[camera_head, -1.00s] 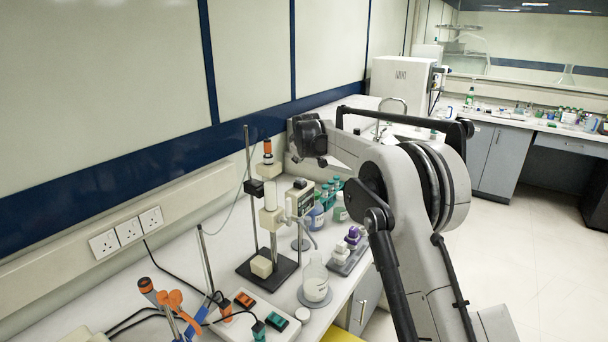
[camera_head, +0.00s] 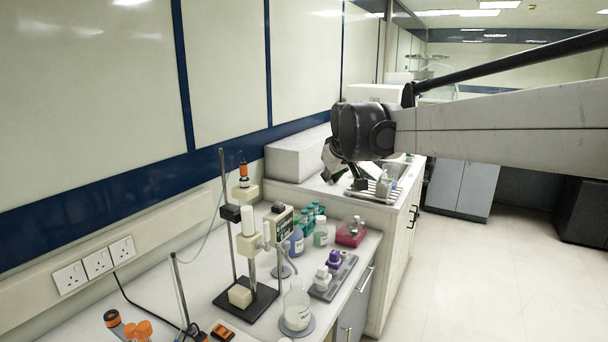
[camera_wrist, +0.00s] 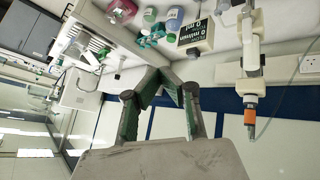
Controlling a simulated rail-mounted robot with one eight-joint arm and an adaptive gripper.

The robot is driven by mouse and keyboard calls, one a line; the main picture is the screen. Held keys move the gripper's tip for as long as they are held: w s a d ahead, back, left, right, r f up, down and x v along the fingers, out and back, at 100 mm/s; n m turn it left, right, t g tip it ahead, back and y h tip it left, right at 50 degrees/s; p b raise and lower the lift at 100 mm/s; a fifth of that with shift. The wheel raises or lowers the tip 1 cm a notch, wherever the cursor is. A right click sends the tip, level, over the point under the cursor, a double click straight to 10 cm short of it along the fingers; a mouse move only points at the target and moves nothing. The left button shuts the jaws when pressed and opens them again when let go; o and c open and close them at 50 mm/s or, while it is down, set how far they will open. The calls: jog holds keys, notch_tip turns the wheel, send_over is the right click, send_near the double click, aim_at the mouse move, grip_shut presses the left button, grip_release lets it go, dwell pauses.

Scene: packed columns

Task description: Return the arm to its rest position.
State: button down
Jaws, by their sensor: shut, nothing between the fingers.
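My gripper (camera_wrist: 168,76) shows in the wrist view with its two green and dark fingers drawn together at the tips. Nothing is between them. In the head view my gripper (camera_head: 336,172) hangs below the wrist end of my arm, partly hidden by the dark wrist joint. It is in the air over the far part of the bench, apart from the glassware. My arm stretches across the upper right of the head view to the picture's right edge.
A column on a stand (camera_head: 247,230) rises from the bench at the left; it also shows in the wrist view (camera_wrist: 251,60). The floor at the right is clear.

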jog(key=s+d+f+m+b, duration=0.15)
jog(key=s+d, duration=0.35)
jog(key=s, duration=0.7)
jog(key=s+d+f+m+b, duration=0.1)
jog(key=s+d+f, duration=0.1)
jog(key=s+f, duration=0.3)
jog(key=s+d+f+m+b, duration=0.1)
jog(key=s+f, duration=0.5)
jog(key=s, duration=0.8)
jog(key=s+d+f+m+g+h+b, duration=0.1)
jog(key=s+d+f+m, duration=0.2)
jog(key=s+f, duration=0.3)
jog(key=s+d, duration=0.1)
jog(key=s, duration=0.3)
jog(key=shift+s+d, duration=0.15)
jog(key=shift+s, duration=0.1)
